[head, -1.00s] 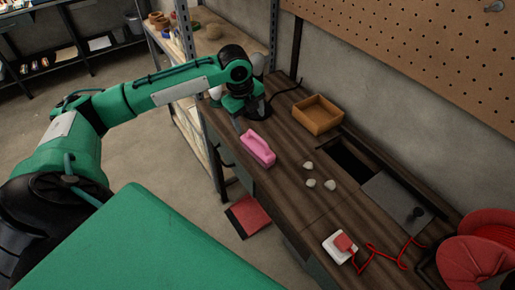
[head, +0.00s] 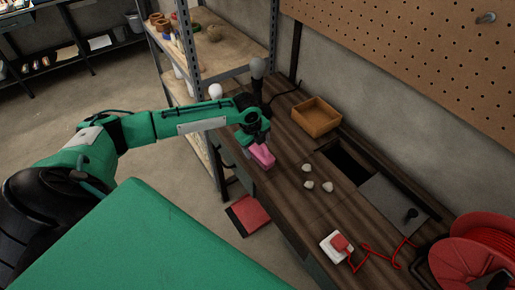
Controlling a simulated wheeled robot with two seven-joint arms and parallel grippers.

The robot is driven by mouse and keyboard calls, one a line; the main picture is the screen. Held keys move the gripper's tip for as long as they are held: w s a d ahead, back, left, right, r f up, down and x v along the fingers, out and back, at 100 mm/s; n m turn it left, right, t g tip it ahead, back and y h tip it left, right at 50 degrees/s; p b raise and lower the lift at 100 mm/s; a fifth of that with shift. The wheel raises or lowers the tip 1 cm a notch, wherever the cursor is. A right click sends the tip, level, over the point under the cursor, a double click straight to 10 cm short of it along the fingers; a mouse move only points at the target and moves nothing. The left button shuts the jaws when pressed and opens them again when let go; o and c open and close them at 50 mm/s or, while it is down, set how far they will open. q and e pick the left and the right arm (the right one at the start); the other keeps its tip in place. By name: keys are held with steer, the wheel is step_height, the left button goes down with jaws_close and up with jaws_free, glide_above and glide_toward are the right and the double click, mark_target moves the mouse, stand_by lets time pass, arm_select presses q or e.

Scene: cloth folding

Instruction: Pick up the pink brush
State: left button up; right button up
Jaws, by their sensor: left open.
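The pink brush (head: 264,157) lies on the dark wooden workbench (head: 318,211), close to its front edge. My left gripper (head: 250,150) is directly over the far left end of the brush and hides that part of it. The fingers are small and partly hidden by the wrist; the jaws are open. I cannot tell whether they touch the brush. My right gripper is not in view.
An orange-brown tray (head: 317,118) stands toward the back of the bench. Several pale lumps (head: 308,184) lie right of the brush. A dark opening (head: 346,162), a white-and-red item (head: 338,247) and a red cable reel (head: 470,265) are farther right.

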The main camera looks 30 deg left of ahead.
arm_select(q)
steer(key=shift+f, duration=0.25)
steer(key=c, duration=1.1)
steer(key=shift+r, duration=0.1)
steer(key=shift+c, duration=0.2)
step_height(320, 180, up, 20)
steer(key=b, duration=0.3)
steer(key=shift+b, duration=0.3)
